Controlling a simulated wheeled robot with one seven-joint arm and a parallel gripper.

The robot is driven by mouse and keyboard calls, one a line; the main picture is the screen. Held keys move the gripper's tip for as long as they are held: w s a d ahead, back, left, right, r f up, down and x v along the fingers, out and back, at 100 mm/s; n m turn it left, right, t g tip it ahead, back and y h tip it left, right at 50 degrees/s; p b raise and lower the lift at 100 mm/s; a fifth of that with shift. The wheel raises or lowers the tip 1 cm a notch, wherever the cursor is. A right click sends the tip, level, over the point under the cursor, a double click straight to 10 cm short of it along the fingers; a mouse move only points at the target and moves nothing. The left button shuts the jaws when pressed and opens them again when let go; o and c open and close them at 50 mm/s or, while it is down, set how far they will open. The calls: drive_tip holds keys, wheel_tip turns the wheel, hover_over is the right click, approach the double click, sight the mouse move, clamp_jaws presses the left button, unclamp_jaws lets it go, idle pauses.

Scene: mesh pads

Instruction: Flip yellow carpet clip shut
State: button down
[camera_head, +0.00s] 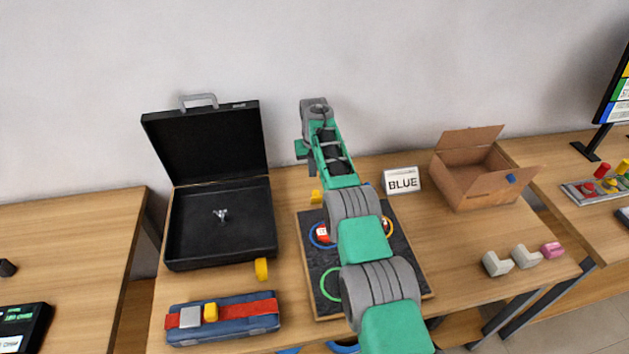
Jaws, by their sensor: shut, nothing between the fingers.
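A blue rolled carpet (245,327) lies at the front left of the table, with a red strap (260,308) along it. A small yellow clip (210,312) sits on the strap beside a grey block (190,317). I cannot tell from here how far the clip stands open. My arm reaches over the middle of the table towards the back wall. My gripper (311,170) is at its far end, partly hidden by the arm. It is shut and empty, well behind and to the right of the clip.
An open black case (180,255) stands behind the carpet, with a yellow piece (261,269) at its front right. A dark board (312,280) with coloured rings lies under my arm. A BLUE sign (402,181), an open cardboard box (487,192) and small blocks (497,264) are to the right.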

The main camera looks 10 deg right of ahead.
sight(316, 196)
drive_tip(key=shift+s+f+b, duration=0.6)
drive_tip(key=shift+s+b, duration=0.15)
drive_tip(key=shift+s, duration=0.2)
drive_tip(key=shift+s+f+b, duration=0.55)
drive_tip(key=shift+s+b, duration=0.15)
drive_tip(key=shift+s, duration=0.2)
drive_tip(key=shift+d+b, duration=0.1)
drive_tip(key=shift+b, duration=0.5)
drive_tip(key=shift+s+t, duration=0.2)
drive_tip(key=shift+t, duration=0.1)
